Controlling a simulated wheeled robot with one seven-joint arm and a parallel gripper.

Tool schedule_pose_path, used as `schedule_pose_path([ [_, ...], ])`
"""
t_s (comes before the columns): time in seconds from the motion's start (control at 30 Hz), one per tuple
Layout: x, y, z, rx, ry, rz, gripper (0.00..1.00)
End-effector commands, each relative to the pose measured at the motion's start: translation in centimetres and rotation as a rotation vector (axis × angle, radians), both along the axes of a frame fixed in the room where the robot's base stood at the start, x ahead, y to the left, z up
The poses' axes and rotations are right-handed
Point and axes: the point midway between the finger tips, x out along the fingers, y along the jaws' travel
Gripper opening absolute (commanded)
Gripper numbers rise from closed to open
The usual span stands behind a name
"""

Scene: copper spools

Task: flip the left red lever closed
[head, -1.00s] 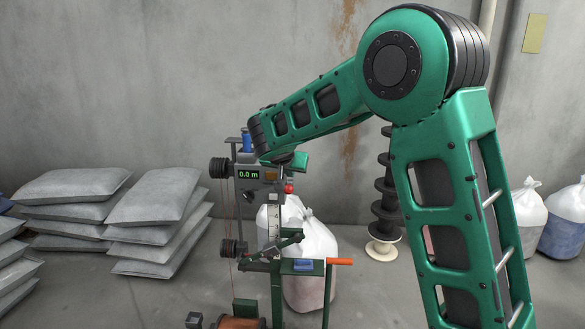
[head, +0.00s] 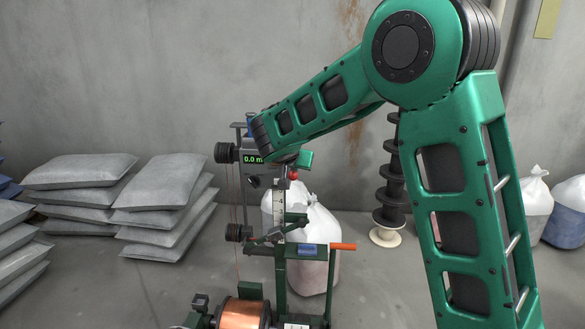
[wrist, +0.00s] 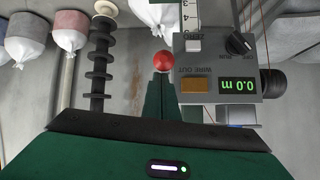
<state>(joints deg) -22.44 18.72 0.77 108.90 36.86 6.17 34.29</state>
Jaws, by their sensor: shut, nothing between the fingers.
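A red ball knob (head: 293,174) shows at the right side of the grey meter box (head: 256,181) on the green winding machine. In the wrist view the red knob (wrist: 162,61) lies just past the tips of my green gripper (wrist: 163,82), close beside the meter box (wrist: 215,62). My gripper is shut and empty. In the head view my gripper (head: 303,160) is just above the knob, partly behind my arm. I cannot tell whether it touches the knob. The lever's shaft is hidden, so its position is unclear. No second red lever shows.
The meter display (wrist: 238,86) reads 0.0 m. An orange handle (head: 342,246) sticks out below right, and a copper spool (head: 241,314) sits at the machine's foot. White bags (head: 316,235) and a dark spool stack (head: 390,195) stand behind. Grey sacks (head: 165,205) lie left.

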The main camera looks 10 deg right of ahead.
Motion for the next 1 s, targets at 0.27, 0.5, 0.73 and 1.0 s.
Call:
schedule_pose_path([
  [0.27,-1.4,1.3,-3.0,0.000,0.072,0.022,0.00],
  [0.5,-1.2,0.9,-1.6,0.000,0.058,0.020,0.00],
  [0.73,-0.5,-0.1,2.4,0.002,0.020,0.010,0.00],
  [1.0,-3.6,0.8,2.7,-0.001,0.006,0.006,0.00],
])
